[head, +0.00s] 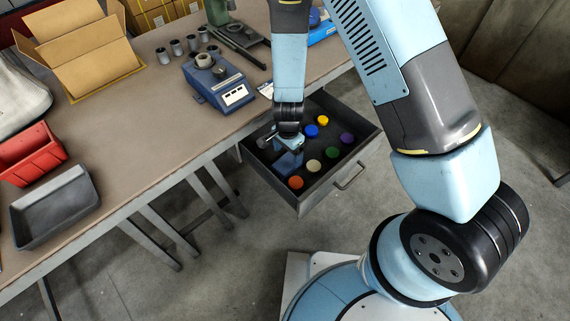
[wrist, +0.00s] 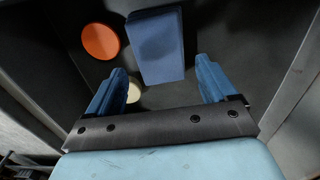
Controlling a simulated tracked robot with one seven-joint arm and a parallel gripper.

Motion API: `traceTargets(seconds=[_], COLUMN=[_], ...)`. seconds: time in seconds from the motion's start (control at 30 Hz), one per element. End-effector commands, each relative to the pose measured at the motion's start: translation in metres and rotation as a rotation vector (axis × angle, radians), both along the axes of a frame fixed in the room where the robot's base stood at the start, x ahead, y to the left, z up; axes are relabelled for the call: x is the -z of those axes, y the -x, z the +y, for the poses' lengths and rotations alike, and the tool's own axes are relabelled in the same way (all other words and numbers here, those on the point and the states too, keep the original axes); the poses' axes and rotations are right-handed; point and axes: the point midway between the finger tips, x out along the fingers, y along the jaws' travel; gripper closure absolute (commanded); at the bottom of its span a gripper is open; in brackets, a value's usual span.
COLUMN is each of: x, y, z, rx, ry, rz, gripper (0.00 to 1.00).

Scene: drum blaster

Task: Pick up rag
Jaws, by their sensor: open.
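A blue folded rag (head: 287,164) lies on the floor of the open grey drawer (head: 315,205). In the wrist view the rag (wrist: 156,45) is a flat block just beyond my fingertips, in line with the gap between them. My gripper (head: 286,148) reaches down into the drawer and partly hides the rag in the head view. In the wrist view my gripper (wrist: 162,75) is open with its blue fingers well apart and nothing between them.
Several coloured caps lie around the rag: an orange cap (head: 296,182) beside it, a cream cap (head: 314,165), a green cap (head: 332,152) and others. The drawer walls are close. The workbench (head: 125,130) holds a blue device (head: 218,83), cardboard box (head: 85,52) and trays.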

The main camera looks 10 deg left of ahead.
Motion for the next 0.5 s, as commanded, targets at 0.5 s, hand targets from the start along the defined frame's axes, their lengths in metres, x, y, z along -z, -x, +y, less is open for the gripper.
traceTargets(seconds=[0.5], x=[0.047], y=[0.003], z=[0.004], rx=[-0.001], ry=[0.001], rz=[0.002], gripper=[0.15])
